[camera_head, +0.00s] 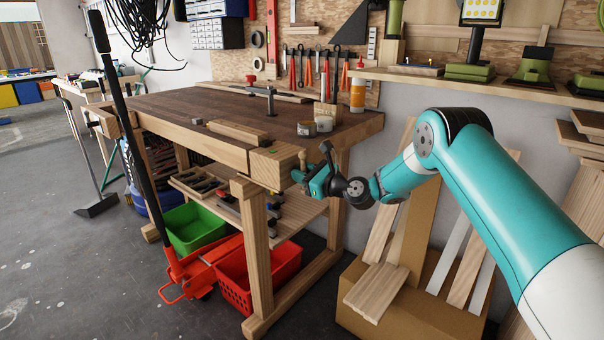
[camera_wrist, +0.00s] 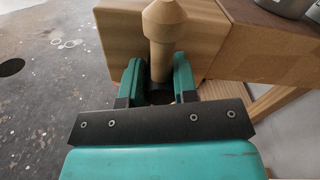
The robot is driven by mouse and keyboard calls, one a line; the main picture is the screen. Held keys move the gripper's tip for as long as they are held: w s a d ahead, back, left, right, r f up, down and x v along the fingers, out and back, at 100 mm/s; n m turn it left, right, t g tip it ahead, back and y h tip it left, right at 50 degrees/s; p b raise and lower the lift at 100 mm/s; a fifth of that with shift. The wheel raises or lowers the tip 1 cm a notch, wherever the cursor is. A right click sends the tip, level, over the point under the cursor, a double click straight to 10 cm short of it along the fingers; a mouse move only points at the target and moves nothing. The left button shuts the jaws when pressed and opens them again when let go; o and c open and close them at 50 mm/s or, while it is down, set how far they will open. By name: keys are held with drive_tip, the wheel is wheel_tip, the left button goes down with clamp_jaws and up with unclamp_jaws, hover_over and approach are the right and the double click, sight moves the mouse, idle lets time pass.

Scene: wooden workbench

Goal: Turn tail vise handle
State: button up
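The tail vise's wooden jaw block (camera_head: 275,163) is at the near right end of the workbench. Its pale wooden handle (camera_head: 302,158) stands roughly upright beside the block's end. In the wrist view the handle (camera_wrist: 159,50) has a wide pointed knob on top, and the vise block (camera_wrist: 115,35) is behind it. My gripper (camera_head: 302,175) is at the handle, below the knob. In the wrist view my gripper (camera_wrist: 158,72) has its two teal fingers apart, one on each side of the handle shaft. A narrow gap shows on the left; contact on the right is unclear. The shaft's lower end is hidden.
A red crate (camera_head: 262,272) and green bin (camera_head: 192,228) sit below. Boards lean on a cardboard box (camera_head: 415,312) at right. Open floor lies to the left.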

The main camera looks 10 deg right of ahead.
drive_tip(key=shift+n, duration=0.4)
drive_tip(key=n+b, duration=0.1)
drive_tip(key=n, duration=0.2)
drive_tip(key=shift+a+f+n+b, duration=0.1)
drive_tip(key=shift+n+b, duration=0.25)
drive_tip(key=shift+n, duration=0.05)
drive_tip(key=n+b, duration=0.2)
drive_tip(key=n, duration=0.2)
drive_tip(key=shift+n, duration=0.3)
drive_tip(key=n+b, duration=0.3)
drive_tip(key=n, duration=0.1)
drive_tip(key=shift+f+n, duration=0.1)
drive_tip(key=shift+n, duration=0.2)
drive_tip(key=n+b, duration=0.3)
drive_tip(key=n, duration=0.1)
drive_tip(key=shift+s+n, duration=0.1)
drive_tip(key=shift+n, duration=0.2)
drive_tip(key=n+b, duration=0.4)
drive_tip(key=shift+a+n+b, duration=0.1)
drive_tip(key=shift+n+b, duration=0.2)
drive_tip(key=shift+b, duration=0.05)
drive_tip(key=n+b, duration=0.4)
drive_tip(key=shift+f, duration=0.1)
drive_tip(key=n+b, duration=0.5)
drive_tip(key=shift+n+b, duration=1.7)
drive_tip(key=shift+n, duration=0.1)
